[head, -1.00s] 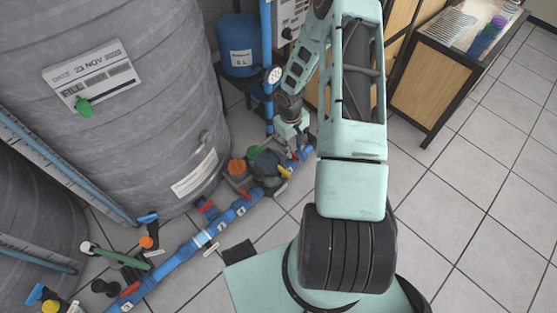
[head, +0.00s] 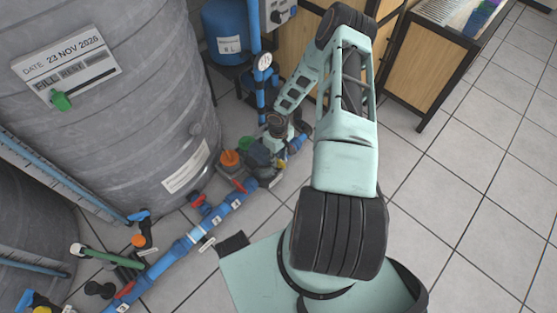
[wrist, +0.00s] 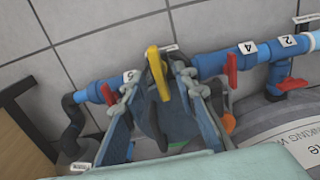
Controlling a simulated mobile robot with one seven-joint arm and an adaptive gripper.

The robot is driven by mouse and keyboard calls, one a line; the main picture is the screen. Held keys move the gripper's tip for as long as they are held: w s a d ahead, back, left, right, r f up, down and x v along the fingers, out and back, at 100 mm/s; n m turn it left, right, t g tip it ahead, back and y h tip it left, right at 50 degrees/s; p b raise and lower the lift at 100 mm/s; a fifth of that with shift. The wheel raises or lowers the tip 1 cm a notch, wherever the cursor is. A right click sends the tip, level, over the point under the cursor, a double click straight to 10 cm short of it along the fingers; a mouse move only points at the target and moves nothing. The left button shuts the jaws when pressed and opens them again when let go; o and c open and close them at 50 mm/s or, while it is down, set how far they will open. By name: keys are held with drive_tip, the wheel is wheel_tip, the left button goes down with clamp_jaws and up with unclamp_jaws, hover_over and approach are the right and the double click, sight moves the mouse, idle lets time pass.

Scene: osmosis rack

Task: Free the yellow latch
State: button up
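The yellow latch (wrist: 157,73) is a long, upright-looking lever on the dark pump-like housing (wrist: 150,112) in the wrist view. It shows as a small yellow spot in the head view (head: 283,164). My gripper (wrist: 158,88) is open, with one grey-blue finger on each side of the latch and housing. I cannot tell whether either finger touches them. In the head view my gripper (head: 284,143) is low over the far end of the blue pipe, and its fingers are mostly hidden by the wrist and housing.
A blue pipe (head: 172,258) with red valve handles (head: 239,187) runs along the floor beside a large grey tank (head: 110,130). A pressure gauge (head: 265,62) and blue vessel (head: 227,25) stand behind. A wooden cabinet (head: 425,68) is at the right. The tiled floor on the right is clear.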

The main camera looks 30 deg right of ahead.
drive_tip(key=shift+f, duration=0.35)
drive_tip(key=shift+c, duration=0.4)
clamp_jaws()
